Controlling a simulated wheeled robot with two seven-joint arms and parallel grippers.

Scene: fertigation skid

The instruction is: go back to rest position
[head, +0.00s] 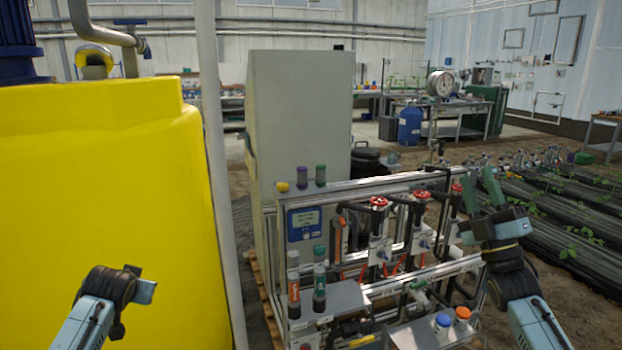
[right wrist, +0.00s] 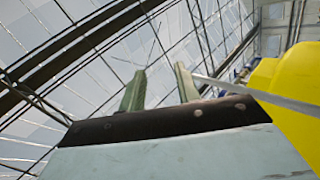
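My right gripper (head: 482,190) is raised at the right of the fertigation skid (head: 375,185) in the head view, with its green fingers pointing up. In the right wrist view its two fingers (right wrist: 160,90) stand apart with nothing between them, against the greenhouse roof. My left arm (head: 105,300) shows at the lower left of the head view, in front of the yellow tank (head: 110,190). The left gripper's fingers cannot be made out there.
The skid carries red-handled valves (head: 379,202), a blue-framed controller (head: 304,224) and capped tubes (head: 293,285). A grey cabinet (head: 300,120) stands behind it. A pale upright pole (head: 215,150) stands beside the tank. Dark plant rows (head: 560,210) lie at the right.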

